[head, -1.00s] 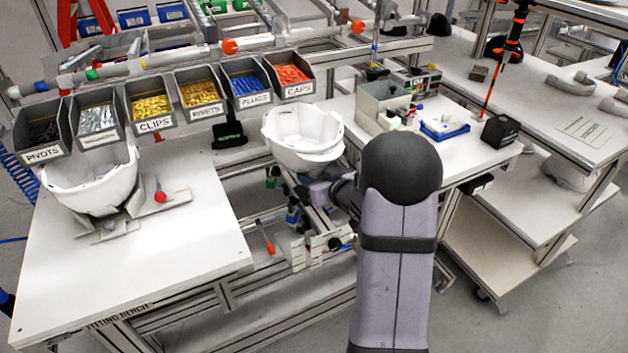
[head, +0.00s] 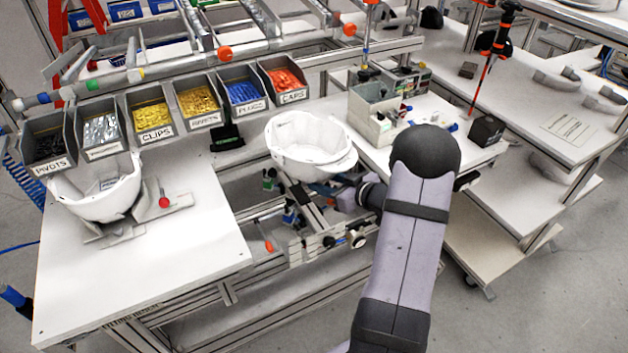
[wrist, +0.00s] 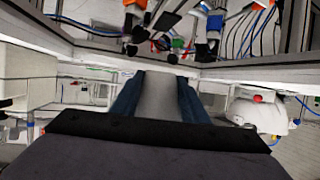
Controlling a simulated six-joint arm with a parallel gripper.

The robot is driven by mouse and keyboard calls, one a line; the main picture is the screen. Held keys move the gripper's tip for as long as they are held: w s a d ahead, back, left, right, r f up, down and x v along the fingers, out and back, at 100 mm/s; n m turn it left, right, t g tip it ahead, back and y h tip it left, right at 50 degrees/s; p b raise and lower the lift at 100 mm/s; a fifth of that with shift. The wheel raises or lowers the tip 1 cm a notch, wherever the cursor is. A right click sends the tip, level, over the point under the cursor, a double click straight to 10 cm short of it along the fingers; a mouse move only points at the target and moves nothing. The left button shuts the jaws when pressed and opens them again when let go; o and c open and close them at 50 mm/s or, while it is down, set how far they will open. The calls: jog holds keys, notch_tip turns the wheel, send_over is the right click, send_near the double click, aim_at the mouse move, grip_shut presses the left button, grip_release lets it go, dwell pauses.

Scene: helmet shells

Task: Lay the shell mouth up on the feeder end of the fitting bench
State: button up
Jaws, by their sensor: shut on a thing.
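A white helmet shell (head: 300,140) is mouth up and slightly tilted, over the gap between the fitting bench (head: 150,265) and the table to its right. My gripper (head: 340,192) is shut on its near right rim; the arm partly hides the fingers. In the wrist view the two blue fingers (wrist: 157,97) have a pale grey-white strip of the shell (wrist: 160,95) between them. The rest of the shell is not clear there. Whether the shell touches anything below cannot be told.
Another white shell (head: 98,190) sits in a holder with a red knob (head: 163,202) on the bench's left part. Labelled bins (head: 155,120) hang along the bench's back. The bench's front is clear.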

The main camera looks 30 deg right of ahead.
jog(key=s+d+r+h+p, duration=0.1)
jog(key=s+d, duration=0.2)
jog(key=d, duration=0.4)
jog(key=s+d+r+m+p, duration=0.1)
jog(key=s+d+p, duration=0.1)
jog(key=d, duration=0.6)
jog(key=s+d+r+m+h+p, duration=0.1)
jog(key=s+d+r, duration=0.1)
jog(key=d, duration=0.5)
jog(key=shift+s+d+h, duration=0.3)
jog(key=shift+s, duration=0.6)
jog(key=s+d+r+m+h+b, duration=0.1)
jog(key=s+d+r+m+h, duration=0.1)
jog(key=d, duration=0.7)
jog(key=shift+d+r+m+h, duration=0.25)
jog(key=shift+r+m+h, duration=0.3)
jog(key=shift+r, duration=0.25)
jog(key=shift+s+p, duration=0.15)
jog(key=shift+p, duration=0.35)
notch_tip(320, 180, down, 9)
jog(key=b, duration=0.4)
jog(key=shift+r, duration=0.2)
